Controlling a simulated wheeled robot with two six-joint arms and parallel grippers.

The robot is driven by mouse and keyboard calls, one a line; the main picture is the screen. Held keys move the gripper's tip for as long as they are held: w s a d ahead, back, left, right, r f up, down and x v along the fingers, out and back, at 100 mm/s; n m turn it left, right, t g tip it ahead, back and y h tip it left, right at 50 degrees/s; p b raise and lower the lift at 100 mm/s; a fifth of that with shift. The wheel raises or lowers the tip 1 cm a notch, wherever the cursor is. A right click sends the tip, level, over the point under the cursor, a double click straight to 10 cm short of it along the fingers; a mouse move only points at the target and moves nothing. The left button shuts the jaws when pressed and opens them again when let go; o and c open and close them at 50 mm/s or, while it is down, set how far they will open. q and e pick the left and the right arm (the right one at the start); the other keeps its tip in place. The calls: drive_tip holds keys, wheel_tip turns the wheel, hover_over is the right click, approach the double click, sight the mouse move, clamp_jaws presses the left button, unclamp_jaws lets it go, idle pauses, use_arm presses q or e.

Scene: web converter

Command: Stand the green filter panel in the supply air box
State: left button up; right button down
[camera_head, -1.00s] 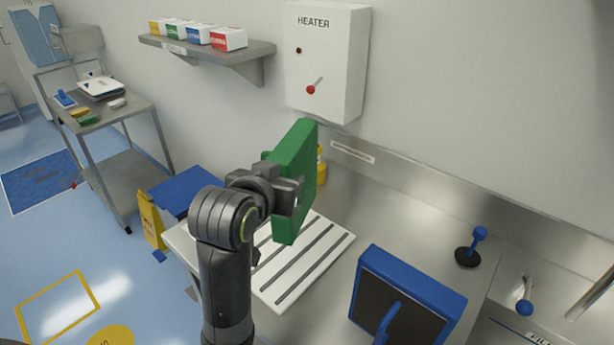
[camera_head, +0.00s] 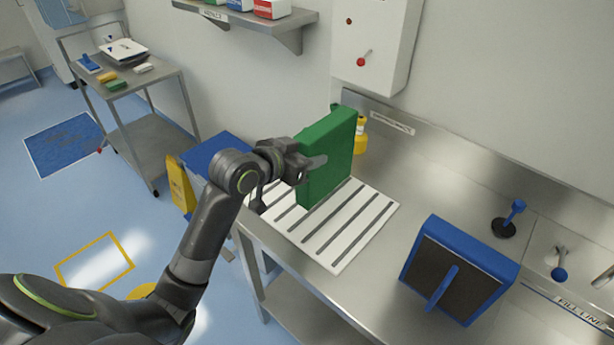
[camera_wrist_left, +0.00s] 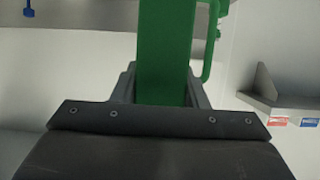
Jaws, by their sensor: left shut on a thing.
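The green filter panel (camera_head: 328,158) is upright, held by its left edge in my left gripper (camera_head: 304,168). It is over the white slotted mat (camera_head: 352,228) on the steel counter; I cannot tell whether its lower edge touches the mat. In the left wrist view the green panel (camera_wrist_left: 166,50) stands between the two fingers, with a green loop handle (camera_wrist_left: 214,45) at its right side. A blue-framed box with a dark face and a blue handle (camera_head: 458,272) stands on the counter at right; I cannot tell if it is the supply air box. My right gripper is out of view.
A yellow bottle (camera_head: 360,135) stands behind the panel. A heater box (camera_head: 378,40) hangs on the wall above. A blue bin (camera_head: 216,150) and a steel cart (camera_head: 150,120) stand left. Bare counter lies right of the mat.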

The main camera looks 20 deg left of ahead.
use_arm(q)
wheel_tip(320, 180, down, 5)
drive_tip(key=shift+a+f, duration=0.1)
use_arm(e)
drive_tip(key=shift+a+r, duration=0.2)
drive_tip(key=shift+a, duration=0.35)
use_arm(q)
drive_tip(key=o, duration=0.9)
drive_tip(key=shift+o, duration=1.1)
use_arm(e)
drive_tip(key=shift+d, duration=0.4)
